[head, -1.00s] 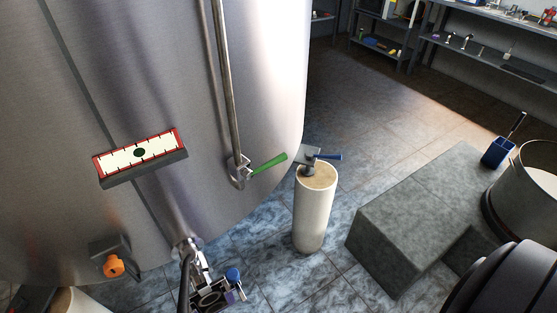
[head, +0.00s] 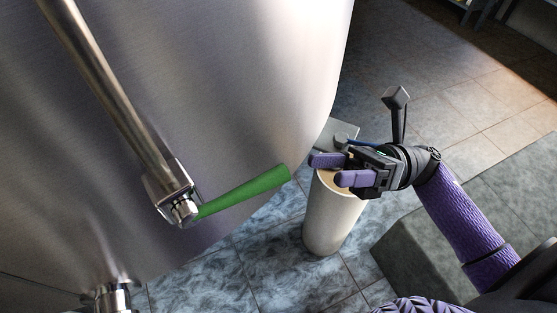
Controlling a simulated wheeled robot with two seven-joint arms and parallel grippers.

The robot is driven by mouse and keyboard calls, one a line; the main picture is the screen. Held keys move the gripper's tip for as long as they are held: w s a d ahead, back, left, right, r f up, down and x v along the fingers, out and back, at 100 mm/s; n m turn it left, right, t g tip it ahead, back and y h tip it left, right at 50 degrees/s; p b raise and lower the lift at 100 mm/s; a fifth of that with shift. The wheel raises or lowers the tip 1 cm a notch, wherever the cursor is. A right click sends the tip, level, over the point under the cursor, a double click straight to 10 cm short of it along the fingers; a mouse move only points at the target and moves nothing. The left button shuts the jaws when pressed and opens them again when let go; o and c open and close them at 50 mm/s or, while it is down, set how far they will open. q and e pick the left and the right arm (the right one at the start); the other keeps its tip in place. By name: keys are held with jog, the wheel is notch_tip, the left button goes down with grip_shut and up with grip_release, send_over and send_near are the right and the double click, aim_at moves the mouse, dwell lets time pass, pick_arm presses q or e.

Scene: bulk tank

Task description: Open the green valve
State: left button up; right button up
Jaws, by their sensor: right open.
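The green valve handle (head: 245,192) slants up to the right from its metal valve body (head: 178,206) at the lower end of a steel pipe (head: 110,95) on the tank. My right gripper (head: 325,170) comes in from the right. Its two purple fingers are apart with nothing between them and point left toward the free end of the green handle. In the picture a small gap separates the fingertips from the handle; no contact shows. My left gripper is out of the picture.
The big steel tank (head: 225,80) fills the left. A grey stone block (head: 415,248) stands at the lower right.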

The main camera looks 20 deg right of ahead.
aim_at(242, 184)
jog(key=shift+n+g, duration=0.4)
jog(key=shift+n, duration=0.1)
jog(key=x, duration=0.9)
jog(key=shift+s+a+f, duration=0.1)
jog(key=shift+s+a, duration=0.05)
jog(key=shift+a, duration=0.35)
grip_shut()
